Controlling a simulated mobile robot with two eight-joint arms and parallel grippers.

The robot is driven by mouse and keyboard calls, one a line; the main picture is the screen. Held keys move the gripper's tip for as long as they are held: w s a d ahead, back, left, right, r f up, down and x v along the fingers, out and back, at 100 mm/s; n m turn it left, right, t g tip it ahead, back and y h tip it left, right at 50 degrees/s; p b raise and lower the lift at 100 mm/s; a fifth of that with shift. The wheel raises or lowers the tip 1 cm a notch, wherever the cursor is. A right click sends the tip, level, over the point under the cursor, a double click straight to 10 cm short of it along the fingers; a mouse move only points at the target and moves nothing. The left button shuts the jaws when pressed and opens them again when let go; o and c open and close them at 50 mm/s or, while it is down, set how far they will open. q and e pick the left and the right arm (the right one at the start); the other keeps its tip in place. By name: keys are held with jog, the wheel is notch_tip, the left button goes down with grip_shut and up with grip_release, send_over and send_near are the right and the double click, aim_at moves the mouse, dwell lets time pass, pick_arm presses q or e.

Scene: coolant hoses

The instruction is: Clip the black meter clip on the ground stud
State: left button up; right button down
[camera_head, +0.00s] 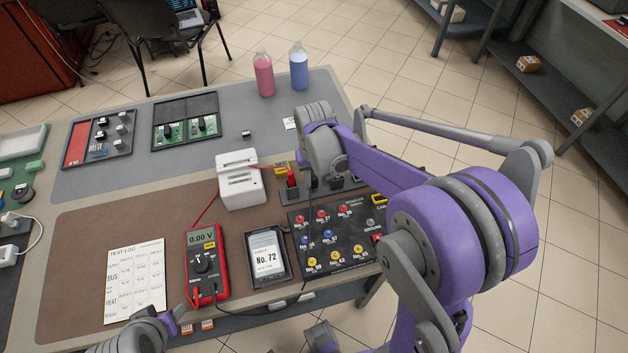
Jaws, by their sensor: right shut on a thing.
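A dark panel (332,247) with red, blue and yellow studs lies at the table's right. The grey ground stud (370,223), beside the GROUND label, is at the panel's upper right, close to my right arm. My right gripper (325,181) is low behind the panel, under my wrist, and mostly hidden. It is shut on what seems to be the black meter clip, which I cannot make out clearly. A black lead runs from the red multimeter (203,262) towards the panel. My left gripper (177,323) is at the bottom edge, left of the meter; its jaw opening is unclear.
A red clip (292,180) on a red lead stands behind the panel. A white box (241,180), a No. 72 device (267,256) and a test log sheet (136,281) lie to the left. Pink (263,76) and blue (298,68) bottles stand at the back.

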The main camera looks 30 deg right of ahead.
aim_at(314, 178)
notch_tip(314, 178, up, 10)
jog(key=shift+p, duration=0.45)
notch_tip(314, 178, up, 3)
jog(key=shift+p, duration=0.9)
jog(key=shift+s, duration=0.15)
jog(key=s+d+f, duration=0.2)
jog(key=s, duration=0.3)
jog(key=s+d+f+b, duration=0.1)
jog(key=s+d+f, duration=0.1)
jog(key=s, duration=0.4)
jog(key=s+d+f+b, duration=0.1)
jog(key=s+d+f, duration=0.1)
jog(key=s, duration=0.3)
jog(key=shift+s+d+f, duration=0.1)
jog(key=shift+s+d, duration=0.15)
jog(key=shift+s, duration=0.05)
jog(key=shift+f+b, duration=0.6)
jog(key=shift+f, duration=0.4)
